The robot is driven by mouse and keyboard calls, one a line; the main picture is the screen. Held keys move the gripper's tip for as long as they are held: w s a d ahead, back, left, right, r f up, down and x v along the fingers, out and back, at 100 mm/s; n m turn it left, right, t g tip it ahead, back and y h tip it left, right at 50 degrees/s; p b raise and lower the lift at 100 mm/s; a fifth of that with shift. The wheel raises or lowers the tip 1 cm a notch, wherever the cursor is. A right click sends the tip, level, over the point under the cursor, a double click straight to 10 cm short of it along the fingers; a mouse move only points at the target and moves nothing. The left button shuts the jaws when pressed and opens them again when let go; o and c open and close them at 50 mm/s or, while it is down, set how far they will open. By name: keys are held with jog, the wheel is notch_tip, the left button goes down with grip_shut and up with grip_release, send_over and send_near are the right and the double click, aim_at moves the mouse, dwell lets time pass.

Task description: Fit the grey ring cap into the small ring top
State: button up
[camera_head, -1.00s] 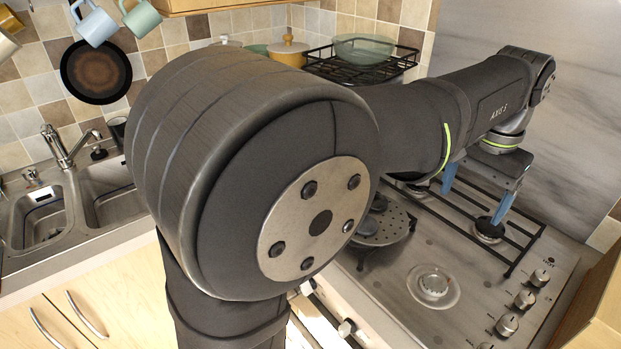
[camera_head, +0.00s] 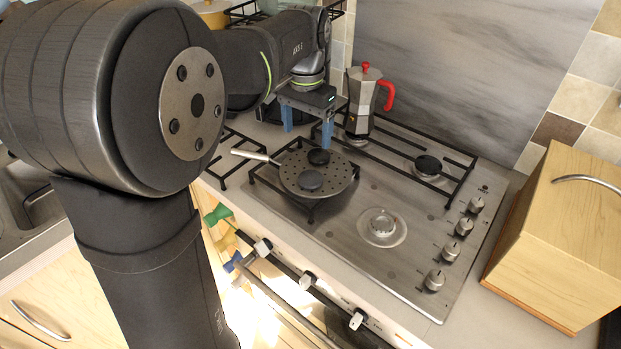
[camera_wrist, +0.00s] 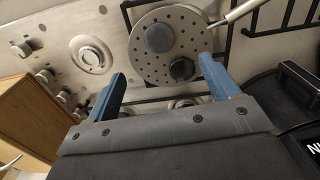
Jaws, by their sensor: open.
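Two round caps lie on a perforated round plate with a handle (camera_head: 341,189) on the hob. The nearer one is a grey cap (camera_head: 311,180), larger and lighter in the wrist view (camera_wrist: 159,38). The farther one is a darker cap (camera_head: 318,157), also in the wrist view (camera_wrist: 182,69). A bare ring top (camera_head: 382,227), without a cap, is at the front right of the plate; it shows at left in the wrist view (camera_wrist: 91,54). I cannot tell whether it is the small one. My gripper (camera_head: 308,140) is open and empty, pointing down just behind the caps.
A moka pot with a red handle (camera_head: 362,100) stands close to the right of my gripper. A capped burner (camera_head: 428,165) sits under the rear right grate. Knobs (camera_head: 455,250) line the right edge. A wooden cabinet (camera_head: 560,235) stands at right.

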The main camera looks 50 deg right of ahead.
send_over(309, 178)
jog(key=f, duration=0.8)
jog(key=shift+a, duration=0.25)
jog(key=f, duration=0.5)
jog(key=shift+d+f, duration=0.1)
jog(key=shift+d, duration=0.1)
jog(key=c, duration=1.1)
